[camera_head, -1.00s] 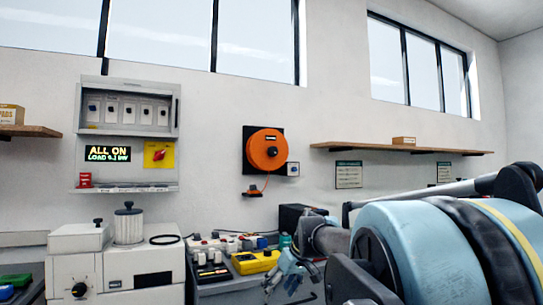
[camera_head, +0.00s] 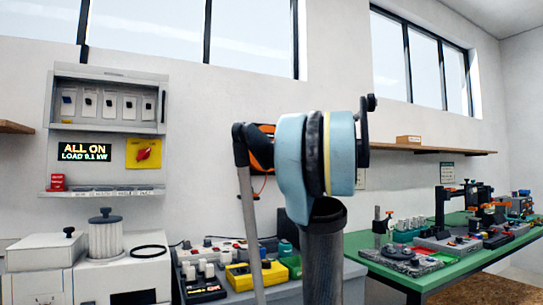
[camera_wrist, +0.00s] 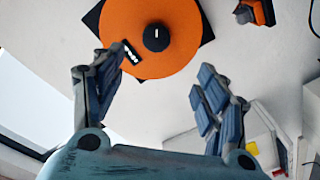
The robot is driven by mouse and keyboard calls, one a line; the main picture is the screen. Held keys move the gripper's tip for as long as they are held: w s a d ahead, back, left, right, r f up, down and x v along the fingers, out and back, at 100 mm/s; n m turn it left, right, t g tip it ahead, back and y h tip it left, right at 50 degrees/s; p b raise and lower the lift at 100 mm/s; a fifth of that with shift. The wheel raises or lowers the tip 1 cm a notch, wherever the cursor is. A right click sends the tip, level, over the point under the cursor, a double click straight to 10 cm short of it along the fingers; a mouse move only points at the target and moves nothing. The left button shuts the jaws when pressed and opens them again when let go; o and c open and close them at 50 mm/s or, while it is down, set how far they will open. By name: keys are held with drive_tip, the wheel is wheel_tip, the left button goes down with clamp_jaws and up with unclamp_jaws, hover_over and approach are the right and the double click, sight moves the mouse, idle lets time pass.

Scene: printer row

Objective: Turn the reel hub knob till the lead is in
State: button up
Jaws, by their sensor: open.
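The orange reel (camera_wrist: 178,25) is on the wall on a black backing plate. Its black hub knob (camera_wrist: 156,37) with a white mark shows in the wrist view, ahead of and between my open fingers. My gripper (camera_wrist: 162,82) is open and empty, apart from the knob. In the head view my arm hides most of the reel; only an orange sliver (camera_head: 262,155) shows.
A grey switch panel (camera_head: 108,68) with an ALL ON display is on the wall at left. A bench below holds a yellow meter (camera_head: 250,274) and small devices. A green table (camera_head: 425,273) with tools stands at right. A wooden shelf (camera_head: 430,150) is on the wall.

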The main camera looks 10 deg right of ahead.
drive_tip(key=x, duration=1.7)
drive_tip(key=shift+w, duration=0.35)
drive_tip(key=shift+r, duration=0.15)
drive_tip(key=shift+d, duration=0.1)
drive_tip(key=c, duration=1)
